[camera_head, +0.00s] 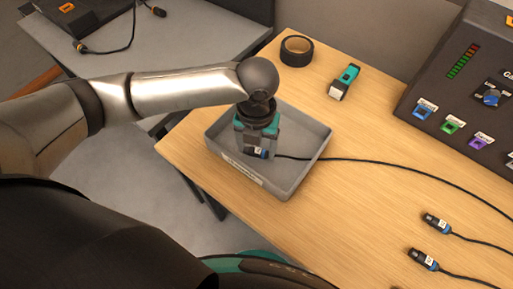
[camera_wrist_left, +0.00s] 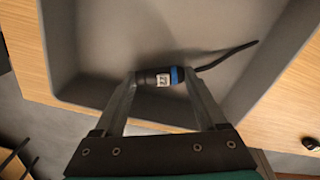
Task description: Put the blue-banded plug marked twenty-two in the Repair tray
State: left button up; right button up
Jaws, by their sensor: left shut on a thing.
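My left gripper (camera_head: 257,152) is over the grey tray (camera_head: 308,169), pointing down. It is shut on a black plug with a blue band (camera_wrist_left: 162,78), held crosswise between the fingertips in the left wrist view. The plug's white label seems to read 22. Its black cable runs off over the tray's right side in the head view. The plug is within the tray's outline; whether it touches the floor I cannot tell. The tray has a white label on its front wall, too small to read. My right gripper is not in view.
Two similar plugs (camera_head: 436,222) (camera_head: 423,259) with cables lie on the wooden table at the lower right. A tape roll (camera_head: 297,51) and a teal torch (camera_head: 345,82) lie behind the tray. A fader console (camera_head: 461,110) stands at right. A grey side table (camera_head: 180,47) is at upper left.

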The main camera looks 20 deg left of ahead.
aim_at(256, 149)
pick_arm(q)
jog(key=shift+f, duration=0.3)
jog(key=shift+f, duration=0.15)
jog(key=o, duration=1.3)
notch_tip(256, 149, up, 12)
jog(key=p, duration=0.3)
jog(key=shift+p, duration=0.3)
